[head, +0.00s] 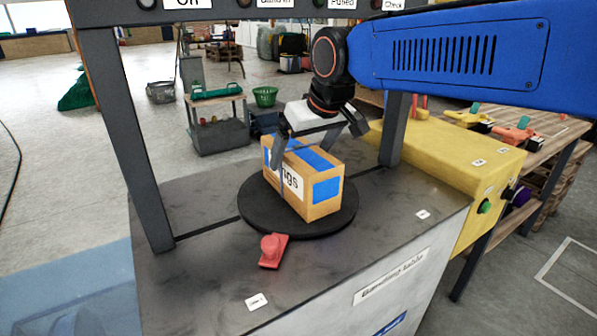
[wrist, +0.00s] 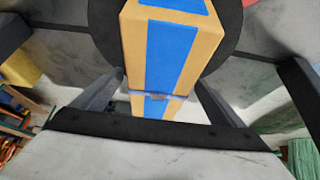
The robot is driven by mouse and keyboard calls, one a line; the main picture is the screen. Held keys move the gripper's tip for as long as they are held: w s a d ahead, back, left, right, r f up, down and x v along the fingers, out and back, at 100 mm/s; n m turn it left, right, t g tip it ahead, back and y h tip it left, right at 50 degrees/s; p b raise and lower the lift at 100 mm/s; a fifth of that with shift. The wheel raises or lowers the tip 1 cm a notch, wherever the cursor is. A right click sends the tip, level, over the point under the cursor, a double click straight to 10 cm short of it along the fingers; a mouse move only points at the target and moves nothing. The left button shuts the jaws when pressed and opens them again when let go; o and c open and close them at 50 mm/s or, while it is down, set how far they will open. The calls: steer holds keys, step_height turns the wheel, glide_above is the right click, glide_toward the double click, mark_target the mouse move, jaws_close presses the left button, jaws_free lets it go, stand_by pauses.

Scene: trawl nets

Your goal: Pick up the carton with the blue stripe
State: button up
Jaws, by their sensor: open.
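The carton with the blue stripe (head: 308,186) is a brown box with blue tape and lettering on its side. It sits on the round black turntable (head: 258,213) of the grey table. A thin blue band also runs around it. My gripper (head: 322,146) is above the carton, pointing down, with its fingers apart and reaching towards the carton's sides. In the wrist view the carton (wrist: 192,58) lies ahead, between and beyond the open fingers of my gripper (wrist: 160,92). Whether the fingers touch the carton cannot be told.
A dark frame post (head: 131,130) stands left of the turntable, and another post (head: 394,128) stands behind right. A red object (head: 272,250) lies on the table in front. A yellow machine housing (head: 450,165) adjoins the table at right. The table's front left is mostly clear.

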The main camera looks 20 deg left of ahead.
steer(key=x, duration=0.3)
steer(key=shift+f, duration=0.1)
steer(key=c, duration=2.1)
